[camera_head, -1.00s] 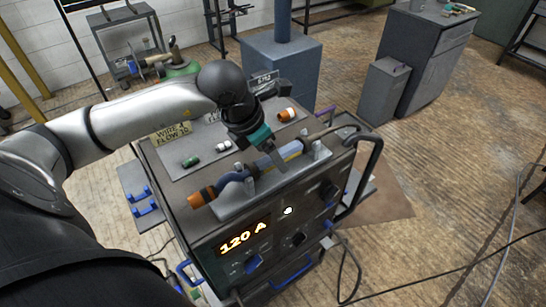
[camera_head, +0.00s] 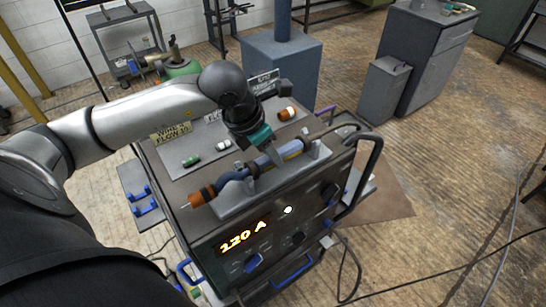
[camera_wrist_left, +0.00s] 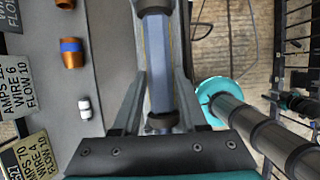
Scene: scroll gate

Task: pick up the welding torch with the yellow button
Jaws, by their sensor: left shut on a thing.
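The welding torch (camera_head: 285,151) has a blue-grey handle, a dark curved neck and an orange-brown collar with a thin tip at its left end. It lies along a grey cradle (camera_head: 243,203) on the front top of the welding machine; I cannot tell whether it is clear of the cradle. My left gripper (camera_head: 265,147) is shut on the handle from above. In the left wrist view the handle (camera_wrist_left: 161,70) runs between the two fingers (camera_wrist_left: 158,100). A yellowish line shows along its edge, but I cannot make out the button. My right gripper is not in view.
The welding machine (camera_head: 185,215) shows "120 A" and has a black side rail (camera_head: 370,175). Small green, white and orange-brown parts (camera_head: 287,113) and label plates (camera_head: 171,132) stand on its top. A grey cabinet (camera_head: 425,60) and a blue-grey box (camera_head: 282,60) stand behind.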

